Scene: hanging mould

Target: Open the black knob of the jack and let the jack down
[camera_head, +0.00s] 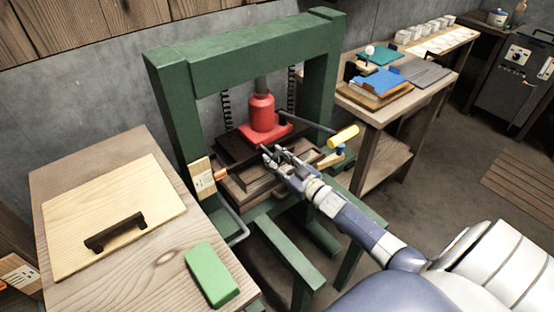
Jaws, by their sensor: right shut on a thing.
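The red jack (263,113) stands upright inside the green press frame (172,100), on a dark plate above the wooden mould (240,185). A dark lever with a yellow grip (343,137) sticks out to the right of the jack. My right gripper (273,154) is at the front of the jack's base, its fingers closed around the small black knob, which they mostly hide. How far the knob is turned cannot be seen. My left gripper is not in view.
A wooden table (150,255) at the left holds a pale board (110,215) with a dark handle and a green block (211,275). A bench (372,112) with papers and blue folders stands behind right. Coiled springs hang beside the jack.

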